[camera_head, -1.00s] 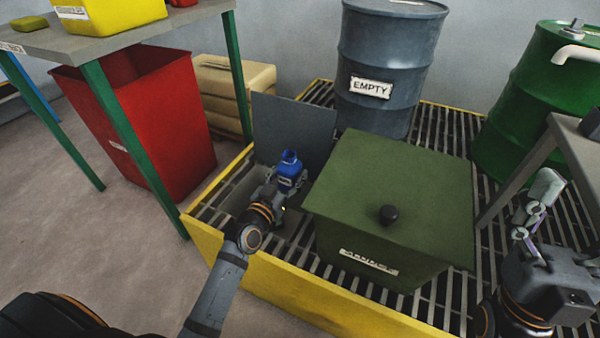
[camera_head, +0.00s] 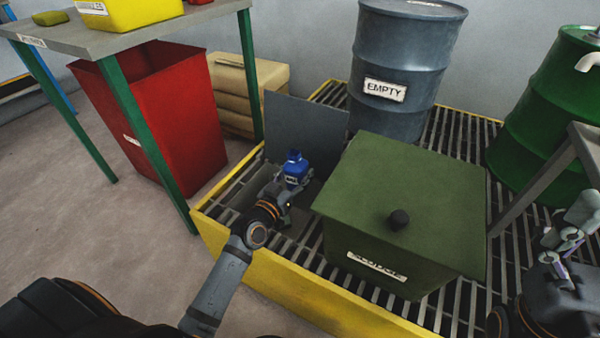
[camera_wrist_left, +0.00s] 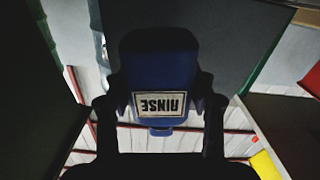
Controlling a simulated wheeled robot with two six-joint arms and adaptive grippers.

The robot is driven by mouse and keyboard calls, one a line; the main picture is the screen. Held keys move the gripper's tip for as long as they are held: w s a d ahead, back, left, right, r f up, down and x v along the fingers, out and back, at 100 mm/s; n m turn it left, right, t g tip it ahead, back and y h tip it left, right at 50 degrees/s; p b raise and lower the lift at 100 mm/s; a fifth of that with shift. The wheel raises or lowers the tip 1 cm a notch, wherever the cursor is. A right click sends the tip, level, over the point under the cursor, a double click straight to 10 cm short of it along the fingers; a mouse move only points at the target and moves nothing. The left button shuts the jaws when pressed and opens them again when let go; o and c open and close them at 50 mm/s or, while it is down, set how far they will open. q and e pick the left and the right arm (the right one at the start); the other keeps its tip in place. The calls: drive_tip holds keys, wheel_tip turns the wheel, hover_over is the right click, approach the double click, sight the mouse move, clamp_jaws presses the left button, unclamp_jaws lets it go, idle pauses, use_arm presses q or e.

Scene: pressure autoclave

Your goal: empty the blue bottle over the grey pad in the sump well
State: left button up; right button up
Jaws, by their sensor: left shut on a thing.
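My left gripper (camera_head: 284,188) is shut on the blue bottle (camera_head: 296,172) and holds it above the open sump well (camera_head: 240,197), in front of the raised grey lid (camera_head: 305,132). The bottle looks about upright, with its neck up. In the left wrist view the bottle (camera_wrist_left: 158,72) sits between the two fingers (camera_wrist_left: 160,112), its RINSE label upside down in the picture. I cannot make out the grey pad; the arm and gripper cover part of the well. My right gripper (camera_head: 572,232) is at the right edge, away from the bottle; its finger opening is unclear.
A green lidded box (camera_head: 400,195) stands on the grating just right of the well. A grey drum marked EMPTY (camera_head: 400,60) stands behind, a green drum (camera_head: 545,105) at right. A yellow rim (camera_head: 290,295) edges the grating. A red bin (camera_head: 155,120) and table (camera_head: 130,35) stand left.

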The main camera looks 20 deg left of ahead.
use_arm(q)
drive_tip(key=shift+w+a+r+n+p, duration=0.1)
drive_tip(key=shift+a+r+n+p, duration=0.15)
drive_tip(key=shift+a+n+p, duration=0.25)
drive_tip(key=shift+w+a+r+n+p, duration=0.1)
drive_tip(key=shift+a+n+p, duration=0.25)
drive_tip(key=shift+a+n, duration=0.65)
drive_tip(key=d+n, duration=0.1)
drive_tip(key=n, duration=0.2)
drive_tip(key=shift+d, duration=0.15)
drive_tip(key=n, duration=0.2)
drive_tip(key=d+n, duration=0.1)
drive_tip(key=shift+f+n, duration=0.3)
drive_tip(key=n, duration=0.2)
drive_tip(key=shift+d+f+n, duration=0.2)
drive_tip(key=shift+f+n, duration=0.1)
drive_tip(key=shift+f, duration=0.05)
drive_tip(key=n, duration=0.1)
drive_tip(key=f+n, duration=0.1)
drive_tip(key=n, duration=0.1)
drive_tip(key=shift+f+b, duration=0.1)
drive_tip(key=shift+b, duration=0.25)
drive_tip(key=shift+a+r+n, duration=0.1)
drive_tip(key=shift+r+n, duration=0.1)
drive_tip(key=shift+n, duration=0.3)
drive_tip(key=shift+f, duration=0.1)
